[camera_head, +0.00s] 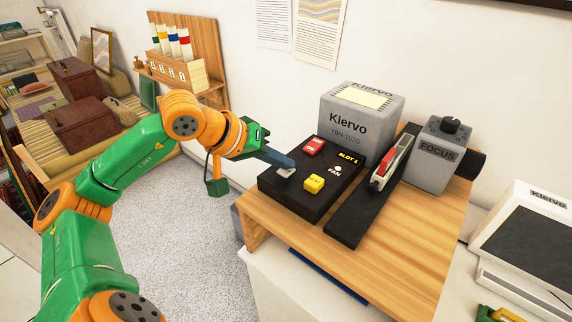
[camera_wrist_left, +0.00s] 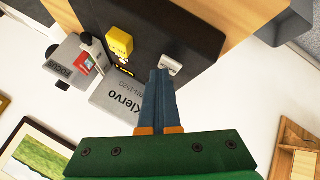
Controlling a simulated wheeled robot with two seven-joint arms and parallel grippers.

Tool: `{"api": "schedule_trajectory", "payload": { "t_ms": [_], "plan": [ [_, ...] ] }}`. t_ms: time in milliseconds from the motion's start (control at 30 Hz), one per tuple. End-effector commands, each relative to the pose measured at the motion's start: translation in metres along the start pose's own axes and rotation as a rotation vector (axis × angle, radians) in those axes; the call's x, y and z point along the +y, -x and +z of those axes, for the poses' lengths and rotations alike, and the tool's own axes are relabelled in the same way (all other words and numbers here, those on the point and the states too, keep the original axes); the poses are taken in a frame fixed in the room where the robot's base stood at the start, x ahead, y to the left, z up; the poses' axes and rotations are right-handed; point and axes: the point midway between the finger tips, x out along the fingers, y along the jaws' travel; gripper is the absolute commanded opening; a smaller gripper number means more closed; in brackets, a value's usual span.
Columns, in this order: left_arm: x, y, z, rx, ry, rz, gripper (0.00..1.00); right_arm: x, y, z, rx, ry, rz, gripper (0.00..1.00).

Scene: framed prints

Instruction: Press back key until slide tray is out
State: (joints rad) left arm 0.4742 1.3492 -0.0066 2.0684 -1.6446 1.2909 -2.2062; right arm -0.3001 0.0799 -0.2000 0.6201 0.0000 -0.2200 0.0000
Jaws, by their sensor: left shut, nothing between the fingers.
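A black control panel (camera_head: 303,208) sits on the wooden table. It carries a light grey key (camera_head: 287,173), a yellow key (camera_head: 314,183) and a red key (camera_head: 313,146). My left gripper (camera_head: 292,163) is shut and empty, its blue fingertips at the grey key and partly over it. In the left wrist view the fingertips (camera_wrist_left: 160,72) are beside the grey key (camera_wrist_left: 169,65); I cannot tell whether they touch it.
A grey Klervo box (camera_head: 348,128) stands behind the panel, and a grey FOCUS unit (camera_head: 437,152) stands right of the tray. Another Klervo device (camera_head: 530,240) is at the far right. The tabletop's front right part (camera_head: 410,240) is clear.

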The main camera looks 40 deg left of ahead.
Motion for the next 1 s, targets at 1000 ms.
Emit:
{"api": "schedule_trajectory", "payload": {
  "t_ms": [1000],
  "plan": [
    [0.017, 0.023, -0.017, 0.000, 0.000, 0.000, 0.00, 0.000, 0.032, -0.003, 0.000, 0.000, 0.000, 0.72]
  ]
}}
